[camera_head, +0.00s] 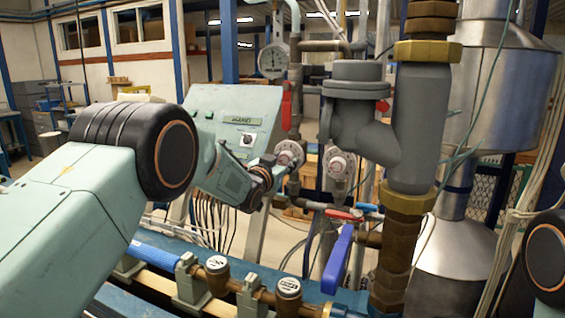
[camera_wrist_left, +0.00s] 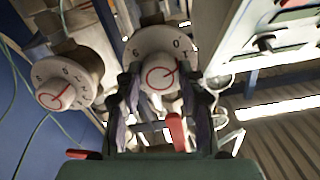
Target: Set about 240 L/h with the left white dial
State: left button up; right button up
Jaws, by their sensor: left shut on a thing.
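The left white dial (camera_head: 289,153) sits on a pipe fitting at mid-picture in the head view, partly hidden by my gripper. My left gripper (camera_head: 273,167) reaches it from the left and is shut on it. In the left wrist view, my left gripper (camera_wrist_left: 160,90) has a finger on each side of the left dial (camera_wrist_left: 158,50), whose knob carries a red ring and pointer line. Its scale is too small and blurred to read. The right white dial (camera_head: 338,163) stands apart to the right and also shows in the left wrist view (camera_wrist_left: 58,92). My right gripper is out of view.
A pale green control box (camera_head: 235,112) stands behind my left arm. A round gauge (camera_head: 273,60) is above the dials. A thick grey pipe (camera_head: 418,120) rises right of them. A blue lever (camera_head: 338,260) and a red handle (camera_head: 345,215) lie below.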

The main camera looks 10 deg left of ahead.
pick_arm(q)
jog(key=m+b, duration=0.5)
jog(key=m, duration=0.1)
jog(key=shift+r+b, duration=0.15)
jog(key=shift+b, duration=0.2)
jog(key=m+b, duration=1.5)
jog(key=shift+r, duration=0.1)
jog(key=m+b, duration=0.3)
jog(key=m, duration=0.1)
jog(key=m+b, duration=0.2)
jog(key=m, duration=0.2)
jog(key=shift+m, duration=0.3)
jog(key=m+b, duration=0.2)
jog(key=m, duration=0.3)
jog(key=m+b, duration=0.1)
jog(key=m, duration=0.4)
jog(key=shift+r, duration=0.1)
jog(key=shift+m, duration=0.3)
